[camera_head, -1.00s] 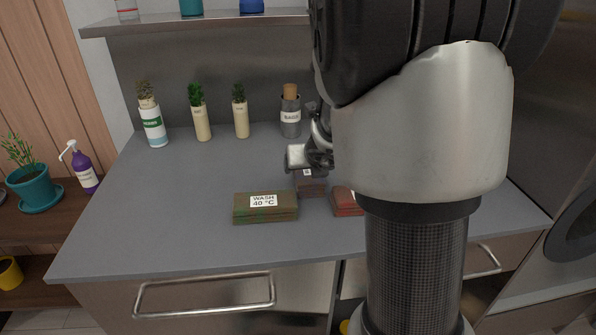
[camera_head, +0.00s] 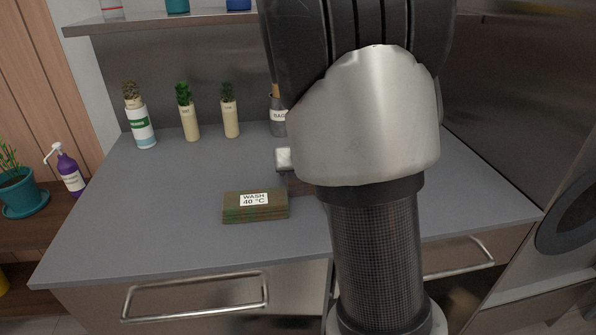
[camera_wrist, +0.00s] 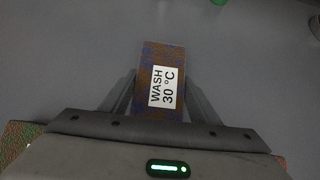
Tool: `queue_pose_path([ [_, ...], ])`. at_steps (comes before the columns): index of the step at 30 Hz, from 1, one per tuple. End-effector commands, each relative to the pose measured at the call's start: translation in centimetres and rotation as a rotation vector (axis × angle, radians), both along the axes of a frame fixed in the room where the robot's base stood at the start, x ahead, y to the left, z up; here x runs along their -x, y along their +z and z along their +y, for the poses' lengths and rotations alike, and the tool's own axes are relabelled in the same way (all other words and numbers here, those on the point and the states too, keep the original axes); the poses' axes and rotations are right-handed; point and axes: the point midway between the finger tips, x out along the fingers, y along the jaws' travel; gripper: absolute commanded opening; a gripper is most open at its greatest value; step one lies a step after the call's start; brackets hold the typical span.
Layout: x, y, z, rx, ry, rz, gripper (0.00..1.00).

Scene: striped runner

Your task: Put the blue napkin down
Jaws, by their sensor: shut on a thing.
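A folded napkin (camera_wrist: 150,55), brown with blue patterning and a "WASH 30 °C" label, lies between the two fingers of my gripper (camera_wrist: 158,82) in the wrist view. The fingers are shut on its sides.
A green-brown folded bundle (camera_head: 250,213) labelled "WASH 40 °C" lies on the counter, front left of the gripper. Potted plants (camera_head: 188,118) and a grey "BAGS" canister (camera_head: 277,122) stand along the back. The counter's left part is clear.

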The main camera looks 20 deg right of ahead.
Motion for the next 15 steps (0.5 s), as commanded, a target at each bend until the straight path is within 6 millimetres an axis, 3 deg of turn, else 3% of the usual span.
queue_pose_path([
  [5,0.0,1.9,0.0,0.0,0.001,-0.002,0.28],
  [15,0.0,8.5,-0.1,-0.001,-0.001,-0.002,0.28],
])
